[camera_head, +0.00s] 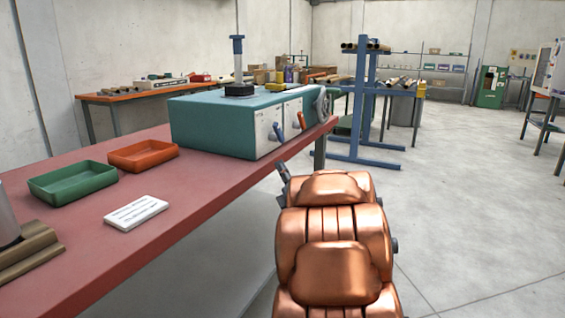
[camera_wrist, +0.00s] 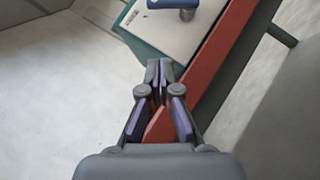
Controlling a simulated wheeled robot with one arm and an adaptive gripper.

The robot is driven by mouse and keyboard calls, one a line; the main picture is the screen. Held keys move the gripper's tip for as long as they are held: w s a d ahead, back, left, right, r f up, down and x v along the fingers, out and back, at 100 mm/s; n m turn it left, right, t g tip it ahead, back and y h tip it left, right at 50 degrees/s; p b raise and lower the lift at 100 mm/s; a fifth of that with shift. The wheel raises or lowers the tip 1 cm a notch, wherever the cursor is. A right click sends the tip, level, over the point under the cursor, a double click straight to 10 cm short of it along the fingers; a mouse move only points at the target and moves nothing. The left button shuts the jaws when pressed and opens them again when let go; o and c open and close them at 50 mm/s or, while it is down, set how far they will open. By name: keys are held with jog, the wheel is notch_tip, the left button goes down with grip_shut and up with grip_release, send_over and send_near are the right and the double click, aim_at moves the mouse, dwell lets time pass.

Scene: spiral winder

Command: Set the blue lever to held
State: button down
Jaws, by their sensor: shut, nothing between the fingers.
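The blue lever (camera_head: 278,132) sits on the white front panel of the teal machine (camera_head: 212,125). It stands tilted, and the panel markings are too small to read. In the wrist view part of the blue lever (camera_wrist: 166,4) shows at the top edge, beside its grey hub; the rest is cut off. My gripper (camera_wrist: 160,66) is shut and empty. It points toward the panel, short of the lever and apart from it in the picture. In the head view my copper-coloured arm hides most of the gripper.
An orange lever (camera_head: 302,120) is right of the blue one, with a grey handwheel (camera_head: 322,103) beyond. The red bench (camera_head: 205,190) carries a green tray (camera_head: 72,183), an orange tray (camera_head: 143,156) and a white card (camera_head: 136,212). Open floor lies to the right.

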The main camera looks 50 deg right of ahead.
aim_at(279, 133)
jog(key=shift+s+d+r+x, duration=0.2)
jog(key=shift+s+d+x, duration=0.1)
jog(key=shift+x, duration=1.6)
jog(key=shift+s+d+r+x, duration=0.15)
jog(key=shift+d+x, duration=0.2)
jog(key=shift+x, duration=1.55)
jog(key=shift+s+d+r+x, duration=0.2)
jog(key=shift+s+d+x, duration=0.1)
jog(key=shift+x, duration=1.6)
jog(key=shift+w+r, duration=0.1)
jog(key=shift+r, duration=0.05)
